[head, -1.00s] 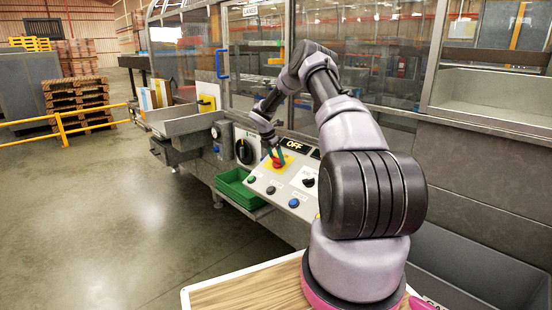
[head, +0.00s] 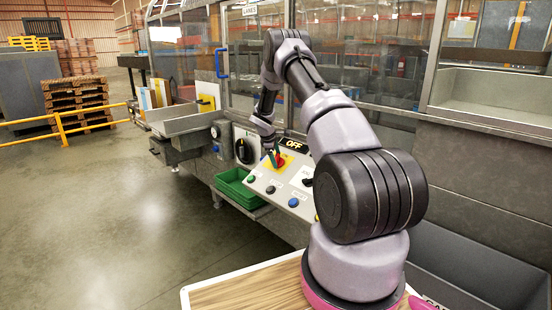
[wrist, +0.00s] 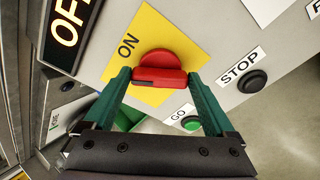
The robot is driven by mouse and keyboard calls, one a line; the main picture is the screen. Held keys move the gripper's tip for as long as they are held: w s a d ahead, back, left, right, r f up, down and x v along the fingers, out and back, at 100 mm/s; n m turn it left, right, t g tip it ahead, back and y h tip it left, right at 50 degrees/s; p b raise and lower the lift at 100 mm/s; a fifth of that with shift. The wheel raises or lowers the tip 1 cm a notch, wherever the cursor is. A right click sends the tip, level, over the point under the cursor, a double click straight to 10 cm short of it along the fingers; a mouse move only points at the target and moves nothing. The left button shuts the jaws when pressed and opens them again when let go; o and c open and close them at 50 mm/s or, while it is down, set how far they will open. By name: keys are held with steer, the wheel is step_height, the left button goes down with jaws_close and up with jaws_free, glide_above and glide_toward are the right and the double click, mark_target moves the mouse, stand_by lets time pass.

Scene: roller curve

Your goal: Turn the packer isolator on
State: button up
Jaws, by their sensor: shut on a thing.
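The packer isolator is a red rotary handle (wrist: 158,60) on a yellow plate (wrist: 140,35) marked ON, set in the sloping console. In the head view the red handle (head: 281,160) shows just beside my fingers. My gripper (wrist: 157,78) is shut on the handle, with one green finger at each end of its red bar. The bar runs straight across between the fingertips in the wrist view. A lit sign above the plate reads OFF (head: 293,145); part of it shows in the wrist view (wrist: 68,20).
The console also carries a black STOP button (wrist: 252,81), a green GO button (wrist: 190,124) and a blue button (head: 293,202). A large black rotary knob (head: 244,150) is on the panel to the left. A green tray (head: 236,188) lies below.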

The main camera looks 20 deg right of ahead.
steer(key=m, duration=0.5)
steer(key=shift+a+m+t+h, duration=0.15)
steer(key=shift+m+t+h, duration=0.15)
steer(key=shift+m, duration=0.4)
steer(key=o, duration=1.1)
steer(key=shift+c, duration=0.2)
steer(key=v, duration=1)
steer(key=shift+s+a+r, duration=0.15)
steer(key=shift+r, duration=0.15)
